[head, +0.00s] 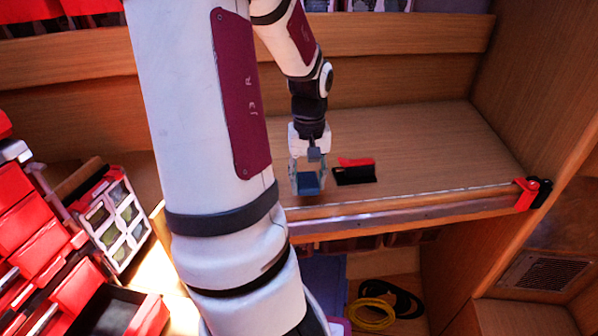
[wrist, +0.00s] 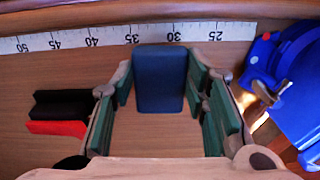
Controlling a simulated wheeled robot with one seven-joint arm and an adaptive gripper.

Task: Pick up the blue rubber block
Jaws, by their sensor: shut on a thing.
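The blue rubber block (head: 308,184) is at my gripper's fingertips, over the wooden shelf near its front edge. In the wrist view the blue block (wrist: 160,80) is between the two green-padded fingers of my gripper (wrist: 163,88). My gripper (head: 307,178) points down in the head view and is shut on the block. The block's far end reaches toward the ruler strip. I cannot tell whether the block touches the shelf.
A red and black brush-like item (head: 355,171) lies on the shelf right of the block. A ruler strip (wrist: 75,38) runs along the shelf edge. A blue clamp-like object (wrist: 290,80) is at right in the wrist view. Red bins (head: 35,240) stand at left.

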